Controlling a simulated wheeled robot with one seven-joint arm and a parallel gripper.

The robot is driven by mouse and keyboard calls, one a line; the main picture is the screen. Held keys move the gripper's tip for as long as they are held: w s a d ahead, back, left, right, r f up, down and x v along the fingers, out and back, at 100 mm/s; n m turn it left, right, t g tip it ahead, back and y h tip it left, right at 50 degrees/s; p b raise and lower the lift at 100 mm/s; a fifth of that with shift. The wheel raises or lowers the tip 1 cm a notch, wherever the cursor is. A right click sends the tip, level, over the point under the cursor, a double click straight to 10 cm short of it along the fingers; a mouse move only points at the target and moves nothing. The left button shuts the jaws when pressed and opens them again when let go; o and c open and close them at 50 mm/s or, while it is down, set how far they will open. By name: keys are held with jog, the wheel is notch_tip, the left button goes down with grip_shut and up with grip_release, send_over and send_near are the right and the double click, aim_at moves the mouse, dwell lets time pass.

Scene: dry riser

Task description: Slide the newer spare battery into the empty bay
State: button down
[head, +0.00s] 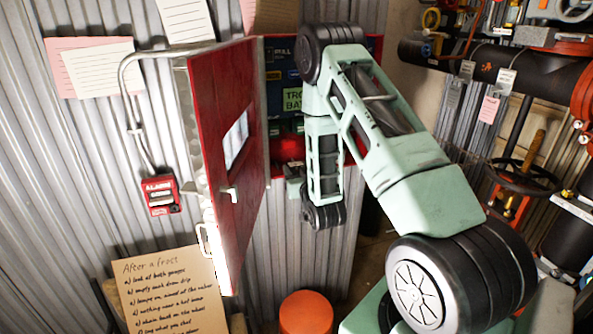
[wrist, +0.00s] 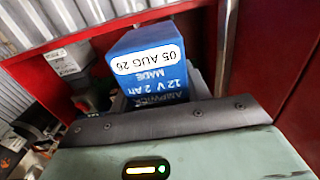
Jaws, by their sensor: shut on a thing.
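A blue battery (wrist: 155,70) stands in the wrist view, just beyond the dark front edge of my gripper (wrist: 160,120). Its white label reads "05 AUG 26", with "MADE" and "12 V 2 Ah" below. My gripper is shut on this battery; the fingers are mostly hidden. In the head view my arm reaches down in front of the open red cabinet (head: 289,146), its end at the cabinet's lower front. The arm hides much of the inside. I cannot make out the empty bay or a second battery for certain.
The red cabinet door (head: 228,120) stands open to the left of my arm. A grey unit (wrist: 65,65) with a white label sits left of the battery. An orange round-topped object (head: 305,312) stands below. Pipes and a valve wheel (head: 523,177) are at right.

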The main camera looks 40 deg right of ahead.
jog(key=shift+s+b, duration=0.1)
jog(key=shift+b, duration=0.2)
jog(key=shift+b+x, duration=0.35)
jog(key=shift+x, duration=2.45)
jog(key=shift+r, duration=0.1)
jog(key=shift+b, duration=0.95)
jog(key=shift+b+x, duration=1)
jog(key=shift+x, duration=2.05)
jog(key=c, duration=0.6)
grip_release()
jog(key=shift+s+a, duration=0.2)
jog(key=shift+s, duration=0.1)
jog(key=p+v, duration=0.4)
jog(key=v, duration=1.2)
jog(key=shift+s+a, duration=0.15)
jog(key=shift+s, duration=0.15)
